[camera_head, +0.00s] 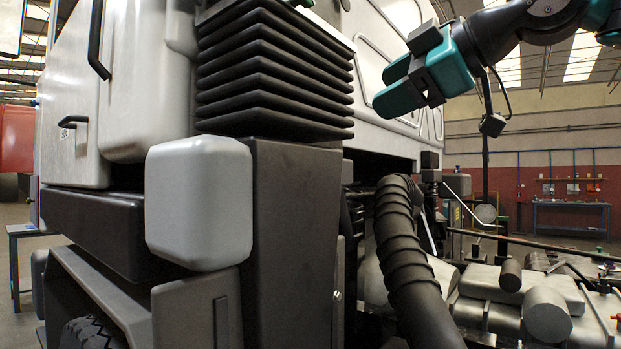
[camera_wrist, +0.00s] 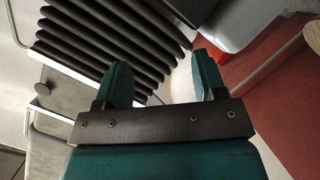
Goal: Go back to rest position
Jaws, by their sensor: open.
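My gripper (camera_head: 388,87) is at the upper right of the head view, raised beside the white truck cab (camera_head: 376,40). Its two teal fingers point left and slightly down, towards the ribbed black stack. In the wrist view the gripper (camera_wrist: 161,75) shows its two fingers spread apart, with nothing between them. It is open and touches nothing that I can see.
A black ribbed stack (camera_head: 274,68) stands at the cab corner, above a grey rounded box (camera_head: 199,203). A dark ribbed hose (camera_head: 405,250) curves down below my gripper. Chassis parts (camera_head: 520,300) fill the lower right. A blue workbench (camera_head: 571,215) stands far behind.

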